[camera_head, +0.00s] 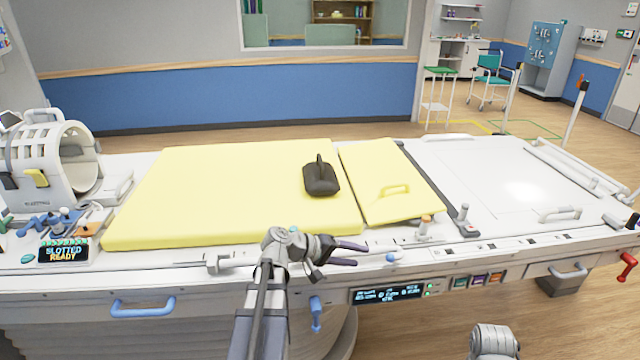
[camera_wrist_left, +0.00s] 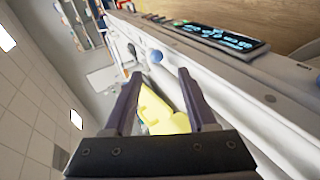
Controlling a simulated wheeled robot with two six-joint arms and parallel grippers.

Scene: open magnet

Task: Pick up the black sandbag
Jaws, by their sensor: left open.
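The black sandbag (camera_head: 321,180) lies on the right part of the large yellow pad (camera_head: 220,190) in the head view, with a dark handle standing up from its top. My left gripper (camera_head: 366,254) is open and empty at the front edge of the table, in front of the sandbag and a little to its right, apart from it. In the left wrist view the two fingers of my left gripper (camera_wrist_left: 158,88) are spread with nothing between them touching. The sandbag does not show in that view.
A smaller yellow panel (camera_head: 385,178) with a handle lies right of the pad. A white ring-shaped device (camera_head: 50,155) stands at the left end. Small knobs line the front rail, with a display (camera_head: 388,294) below. The white table surface (camera_head: 490,175) at right is mostly clear.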

